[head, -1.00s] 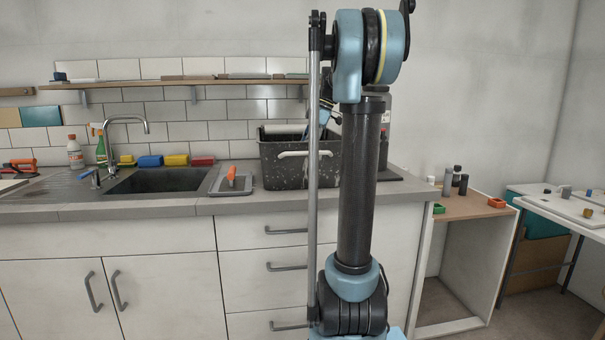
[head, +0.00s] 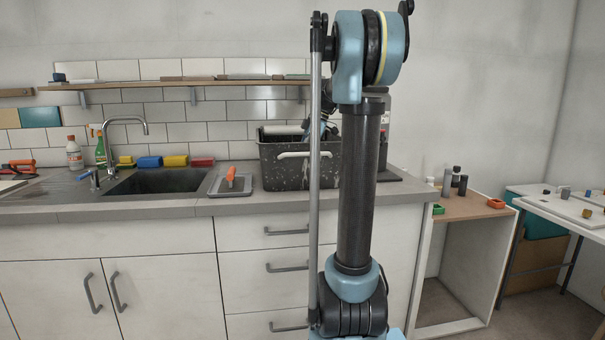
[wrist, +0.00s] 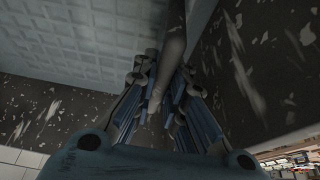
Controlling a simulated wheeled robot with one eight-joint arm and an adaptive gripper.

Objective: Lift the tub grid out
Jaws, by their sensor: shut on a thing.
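The tub (head: 275,175) is a dark, white-flecked box with a pale handle on its front, standing on the counter right of the sink. In the wrist view its speckled walls (wrist: 45,105) surround the pale grid (wrist: 80,40), which has a raised pattern of squares. My gripper (wrist: 162,85) is inside the tub, shut on a grey upright bar (wrist: 173,35) at the grid's edge. Whether the grid is clear of the tub's floor cannot be told. In the head view, my arm hides the tub's right side and most of the gripper.
A grey tray (head: 231,185) with an orange-handled tool lies left of the tub, beside the sink (head: 160,181). A shelf (head: 180,83) runs along the wall above. Bottles (head: 74,155) and coloured sponges stand behind the sink. A lower side table (head: 465,207) is at the right.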

